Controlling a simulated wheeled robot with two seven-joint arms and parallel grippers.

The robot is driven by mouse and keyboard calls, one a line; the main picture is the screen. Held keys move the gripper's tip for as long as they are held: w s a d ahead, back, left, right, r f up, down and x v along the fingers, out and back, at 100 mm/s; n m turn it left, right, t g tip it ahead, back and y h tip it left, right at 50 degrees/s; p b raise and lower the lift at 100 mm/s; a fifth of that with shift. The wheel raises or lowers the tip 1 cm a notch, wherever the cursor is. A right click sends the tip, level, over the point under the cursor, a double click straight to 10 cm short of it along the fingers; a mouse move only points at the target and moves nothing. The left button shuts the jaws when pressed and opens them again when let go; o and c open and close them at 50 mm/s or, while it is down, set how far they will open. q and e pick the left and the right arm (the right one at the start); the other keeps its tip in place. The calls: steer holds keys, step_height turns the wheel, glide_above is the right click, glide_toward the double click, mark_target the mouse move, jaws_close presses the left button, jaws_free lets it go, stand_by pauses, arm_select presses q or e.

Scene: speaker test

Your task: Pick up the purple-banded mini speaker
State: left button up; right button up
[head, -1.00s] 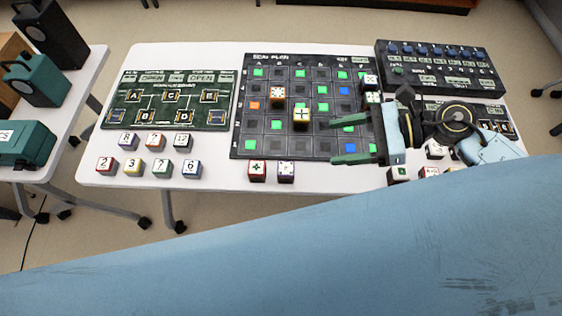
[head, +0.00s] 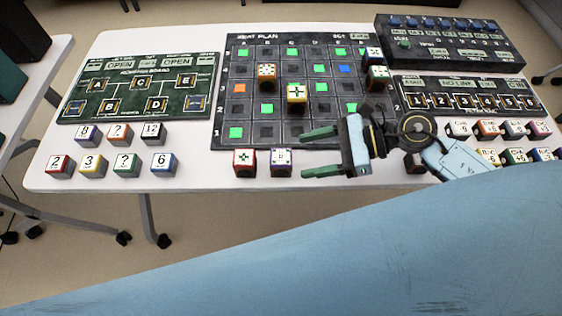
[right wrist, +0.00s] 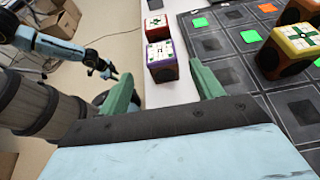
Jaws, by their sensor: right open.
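The purple-banded mini speaker (head: 281,163) is a small cube with a pale patterned top, at the table's front edge just below the grid board. In the right wrist view the purple-banded speaker (right wrist: 162,62) lies ahead, between the lines of the two fingers. My right gripper (head: 309,152) is open and empty, just right of the speaker, its green fingers pointing left. The open fingers also show in the right wrist view (right wrist: 160,82). My left gripper (right wrist: 106,72) shows small in the right wrist view, off the table; its jaw state is unclear.
A red-banded speaker (head: 245,163) stands close left of the purple-banded one. The grid board (head: 225,130) behind holds an orange speaker (head: 266,77) and a yellow speaker (head: 297,94). More cubes stand in groups at left and right. The white table (head: 205,176) has a bare front strip.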

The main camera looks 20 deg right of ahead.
mark_target(273, 161)
steer(key=x, duration=0.8)
steer(key=shift+w+a+f+b, duration=0.15)
steer(key=shift+a+b, duration=0.05)
steer(key=shift+b, duration=0.15)
steer(key=shift+w+a+f, duration=0.1)
steer(key=shift+a, duration=0.15)
arm_select(q)
steer(key=shift+w+d+r, duration=0.1)
steer(key=shift+w+r, duration=0.2)
steer(key=shift+w, duration=0.3)
steer(key=shift+w+d+r, duration=0.1)
steer(key=shift+w+r, duration=0.15)
steer(key=shift+w, duration=0.35)
steer(key=shift+s, duration=0.1)
arm_select(e)
steer(key=shift+c, duration=0.3)
arm_select(q)
steer(key=shift+s+a+f, duration=0.2)
steer(key=shift+s, duration=0.25)
arm_select(e)
steer(key=c, duration=1.1)
steer(key=shift+o, duration=0.2)
